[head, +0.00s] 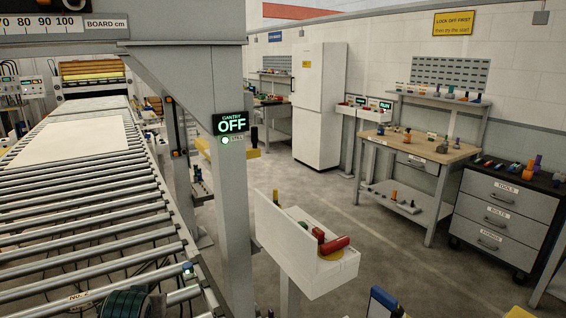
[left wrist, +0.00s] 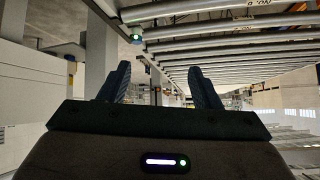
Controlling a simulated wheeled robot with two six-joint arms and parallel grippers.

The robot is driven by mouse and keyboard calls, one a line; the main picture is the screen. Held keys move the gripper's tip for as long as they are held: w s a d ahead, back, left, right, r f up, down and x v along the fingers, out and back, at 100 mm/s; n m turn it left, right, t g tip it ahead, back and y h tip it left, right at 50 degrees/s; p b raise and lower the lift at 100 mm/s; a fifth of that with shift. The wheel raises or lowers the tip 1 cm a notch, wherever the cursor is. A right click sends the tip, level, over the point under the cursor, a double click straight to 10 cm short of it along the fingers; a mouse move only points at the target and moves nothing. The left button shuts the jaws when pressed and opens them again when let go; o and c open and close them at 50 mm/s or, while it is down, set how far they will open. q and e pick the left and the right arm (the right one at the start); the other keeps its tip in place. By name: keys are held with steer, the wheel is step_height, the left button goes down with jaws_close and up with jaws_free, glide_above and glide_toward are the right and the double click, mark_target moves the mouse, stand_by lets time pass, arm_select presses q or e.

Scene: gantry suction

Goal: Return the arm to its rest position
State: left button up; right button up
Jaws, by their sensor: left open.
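My left gripper (left wrist: 159,84) shows in the left wrist view. Its two dark ribbed fingers stand well apart with nothing between them. The roller conveyor (left wrist: 235,45) lies beyond the fingers in that view, and a grey post (left wrist: 101,50) stands to the left. I cannot make out either gripper in the head view. The right gripper shows in no view.
The roller conveyor (head: 90,215) fills the left, with a pale board (head: 70,140) on it. A gantry post (head: 233,200) carries a sign (head: 231,123) reading OFF. A white box stand (head: 315,265) is near centre. A workbench (head: 425,148) and drawer cabinet (head: 500,215) stand right; floor between is open.

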arm_select(q)
steer(key=s+d+f+m+g+h, duration=0.15)
steer(key=s+f, duration=0.35)
steer(key=s, duration=0.6)
steer(key=s+d+f+m+g, duration=0.15)
steer(key=s+f, duration=0.35)
steer(key=s, duration=0.7)
steer(key=s+d+f+m+g+h, duration=0.1)
steer(key=s+d+f+g, duration=0.15)
steer(key=s+f, duration=0.6)
steer(key=s+a+f+g+b, duration=0.1)
steer(key=s+a+f, duration=0.1)
steer(key=f, duration=1.4)
steer(key=s+a+f+b, duration=0.1)
steer(key=f+b, duration=0.1)
steer(key=f, duration=1.4)
steer(key=s+a+f+n+g+b, duration=0.1)
steer(key=s+f, duration=1.7)
steer(key=f, duration=0.1)
steer(key=shift+b, duration=0.35)
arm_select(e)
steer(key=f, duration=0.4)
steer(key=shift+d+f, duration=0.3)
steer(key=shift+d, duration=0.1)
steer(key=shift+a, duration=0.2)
